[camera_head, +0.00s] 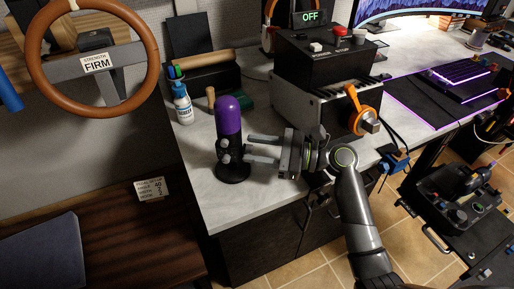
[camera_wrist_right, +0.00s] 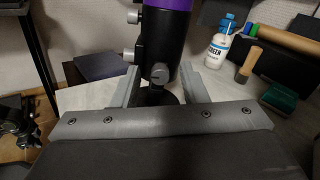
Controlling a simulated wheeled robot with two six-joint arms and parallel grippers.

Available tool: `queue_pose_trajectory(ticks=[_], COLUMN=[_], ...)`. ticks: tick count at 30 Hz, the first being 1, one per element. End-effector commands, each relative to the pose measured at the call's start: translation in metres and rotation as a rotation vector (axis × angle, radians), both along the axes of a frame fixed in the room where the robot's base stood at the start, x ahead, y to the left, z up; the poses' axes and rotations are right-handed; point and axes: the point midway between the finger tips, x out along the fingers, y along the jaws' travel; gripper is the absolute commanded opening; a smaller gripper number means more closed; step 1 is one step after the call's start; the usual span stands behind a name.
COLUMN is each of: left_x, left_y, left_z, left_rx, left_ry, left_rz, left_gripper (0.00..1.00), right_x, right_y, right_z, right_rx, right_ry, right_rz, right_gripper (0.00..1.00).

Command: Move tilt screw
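A microphone with a purple top (camera_head: 228,122) and black body stands upright on a round black base at the front left of the desk. Silver screw knobs (camera_head: 224,142) show on its side; I cannot tell for sure which is the tilt screw. In the right wrist view, one knob (camera_wrist_right: 160,74) faces my gripper, low on the body (camera_wrist_right: 163,40). My right gripper (camera_head: 249,149) is open beside the microphone. In the wrist view, its two fingers (camera_wrist_right: 161,87) stand either side of the lower microphone, with visible gaps. My left gripper is not in view.
A white bottle (camera_head: 183,105) and a wooden-handled brush (camera_wrist_right: 248,65) stand behind the microphone. A control box (camera_head: 318,62) with an orange lever (camera_head: 361,107) is on the desk to the right. A steering wheel (camera_head: 45,75) is at upper left.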

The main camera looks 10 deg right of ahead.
Motion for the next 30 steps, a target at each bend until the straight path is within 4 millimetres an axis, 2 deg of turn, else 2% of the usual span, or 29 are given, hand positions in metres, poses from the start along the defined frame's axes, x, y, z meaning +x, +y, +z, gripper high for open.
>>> queue_pose_trajectory(ticks=[9,18,30], left_x=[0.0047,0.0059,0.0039], left_y=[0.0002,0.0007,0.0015], left_z=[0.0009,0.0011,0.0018], left_rx=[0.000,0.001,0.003], left_ry=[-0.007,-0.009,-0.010], left_rz=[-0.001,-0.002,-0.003], left_gripper=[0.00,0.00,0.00], right_x=[0.0006,0.0005,0.0003], right_y=[0.0018,0.0016,0.0016], right_z=[0.0000,0.0000,0.0003], right_rx=[0.000,0.000,-0.022], right_ry=[0.000,0.000,-0.070], right_rz=[0.001,0.001,0.000], right_gripper=[0.38,0.00,0.00])
